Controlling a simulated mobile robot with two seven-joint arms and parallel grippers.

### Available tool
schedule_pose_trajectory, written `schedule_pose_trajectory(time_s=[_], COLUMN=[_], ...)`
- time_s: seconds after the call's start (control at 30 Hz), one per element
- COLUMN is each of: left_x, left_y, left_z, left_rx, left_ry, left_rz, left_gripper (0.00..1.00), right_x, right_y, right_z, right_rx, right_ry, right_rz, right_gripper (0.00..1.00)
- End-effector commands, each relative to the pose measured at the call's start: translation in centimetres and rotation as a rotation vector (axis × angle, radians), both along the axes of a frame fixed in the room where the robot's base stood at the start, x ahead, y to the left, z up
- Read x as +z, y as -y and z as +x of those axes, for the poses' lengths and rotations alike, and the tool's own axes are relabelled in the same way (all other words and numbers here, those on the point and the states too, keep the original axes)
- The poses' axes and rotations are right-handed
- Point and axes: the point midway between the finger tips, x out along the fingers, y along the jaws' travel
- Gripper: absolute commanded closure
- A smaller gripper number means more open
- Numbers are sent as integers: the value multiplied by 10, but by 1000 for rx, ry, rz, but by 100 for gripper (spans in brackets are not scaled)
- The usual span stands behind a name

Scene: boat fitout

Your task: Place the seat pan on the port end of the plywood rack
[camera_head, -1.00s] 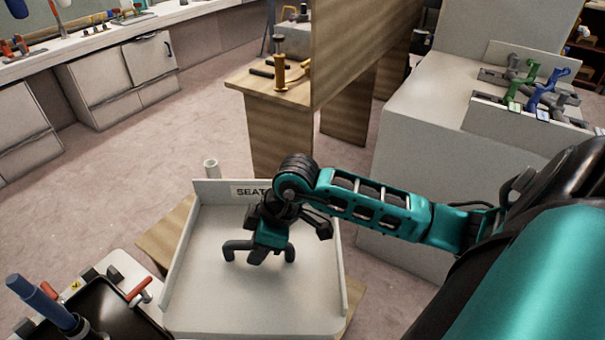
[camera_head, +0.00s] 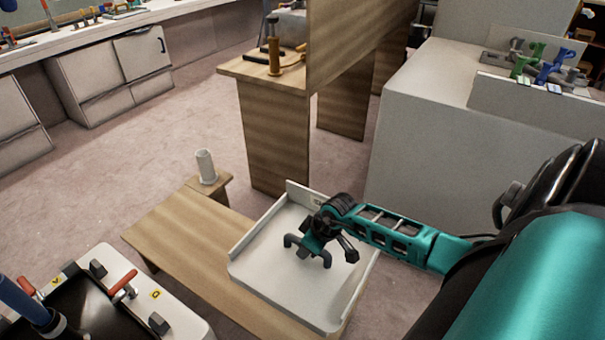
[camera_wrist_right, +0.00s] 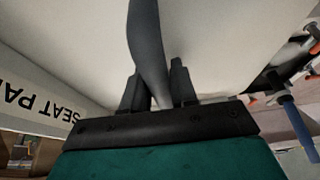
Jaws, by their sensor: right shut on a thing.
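The seat pan (camera_head: 278,262) is a white tray with raised edges and a dark handle on its floor. In the head view it is at the lower middle, over the right part of the low plywood rack (camera_head: 172,236). I cannot tell whether it touches the rack. My right gripper (camera_head: 318,250) is shut on the seat pan's handle. The right wrist view shows the fingers (camera_wrist_right: 158,88) around the dark handle (camera_wrist_right: 146,45) and the SEAT PAN label (camera_wrist_right: 40,103) upside down. The rack's left part is bare. My left gripper is not in view.
A white post (camera_head: 205,167) stands at the rack's far left corner. A white unit with a black tray and red-handled clamps (camera_head: 124,291) is at lower left. A taller wooden stand (camera_head: 272,135) and a grey block (camera_head: 430,130) stand behind. Open floor lies at left.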

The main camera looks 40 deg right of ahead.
Motion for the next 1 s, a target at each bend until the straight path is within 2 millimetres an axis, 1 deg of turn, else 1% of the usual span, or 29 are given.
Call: schedule_pose_trajectory(time_s=[0.03,0.1,0.4,0.5,0.6,0.73,0.83,0.93,1.0], left_x=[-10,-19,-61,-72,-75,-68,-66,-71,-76], left_y=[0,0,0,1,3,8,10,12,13], left_z=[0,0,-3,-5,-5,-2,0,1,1], left_rx=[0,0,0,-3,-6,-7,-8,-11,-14], left_ry=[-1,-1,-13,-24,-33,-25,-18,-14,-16], left_rz=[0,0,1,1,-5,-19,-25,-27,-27], left_gripper=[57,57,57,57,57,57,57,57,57], right_x=[-14,-31,-102,-120,-132,-138,-141,-152,-162], right_y=[0,0,-1,0,0,0,0,-1,0], right_z=[2,2,2,3,2,3,3,3,2], right_rx=[0,0,1,1,2,2,1,1,1], right_ry=[5,4,5,6,5,7,6,5,5], right_rz=[0,0,0,0,-1,0,0,0,0], right_gripper=[100,100,100,100,100,100,100,100,100])
